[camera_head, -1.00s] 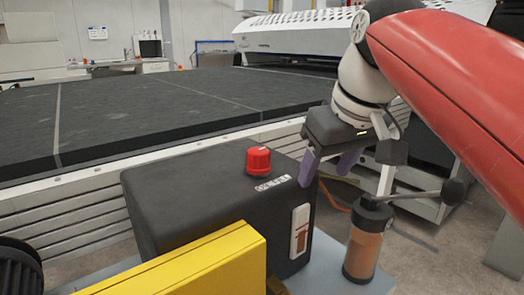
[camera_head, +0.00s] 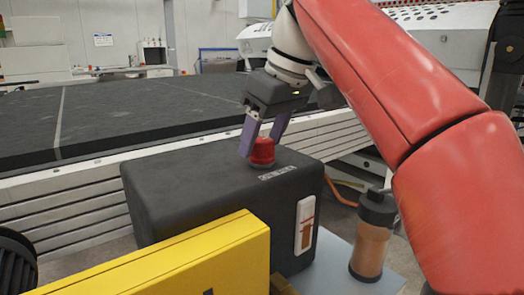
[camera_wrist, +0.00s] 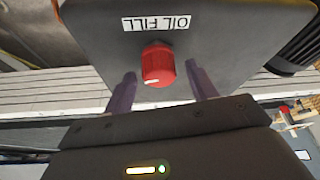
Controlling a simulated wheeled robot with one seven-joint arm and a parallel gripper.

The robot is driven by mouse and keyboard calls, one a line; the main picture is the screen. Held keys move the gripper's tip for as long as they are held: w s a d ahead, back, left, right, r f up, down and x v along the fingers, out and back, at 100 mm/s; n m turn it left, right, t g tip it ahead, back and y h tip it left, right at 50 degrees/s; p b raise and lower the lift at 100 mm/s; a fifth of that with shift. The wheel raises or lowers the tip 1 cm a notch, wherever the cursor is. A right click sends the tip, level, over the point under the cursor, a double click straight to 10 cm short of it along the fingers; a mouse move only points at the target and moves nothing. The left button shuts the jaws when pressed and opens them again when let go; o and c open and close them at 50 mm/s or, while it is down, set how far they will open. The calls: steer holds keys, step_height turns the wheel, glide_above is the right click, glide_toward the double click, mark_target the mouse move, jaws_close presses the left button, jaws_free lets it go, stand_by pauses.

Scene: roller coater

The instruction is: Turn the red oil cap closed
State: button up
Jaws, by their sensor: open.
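The red oil cap (camera_head: 262,152) sits on top of the black box (camera_head: 165,190), beside a white label. In the wrist view the cap (camera_wrist: 157,66) lies below the upside-down "OIL FILL" label (camera_wrist: 156,23). My gripper (camera_head: 262,148) is over the cap with its purple fingers pointing down, one on each side of it. In the wrist view my gripper (camera_wrist: 163,85) is open, and gaps show between the cap and both fingers.
A yellow block (camera_head: 190,262) stands in front of the box. A brown cylinder with a dark top (camera_head: 372,238) stands on the grey surface at the right. A sight gauge (camera_head: 304,225) is on the box's side. A large dark bed (camera_head: 110,115) lies behind.

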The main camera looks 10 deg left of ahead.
steer(key=shift+w+a+f, duration=0.15)
steer(key=shift+a+f, duration=0.05)
steer(key=shift+f, duration=0.35)
steer(key=c, duration=1)
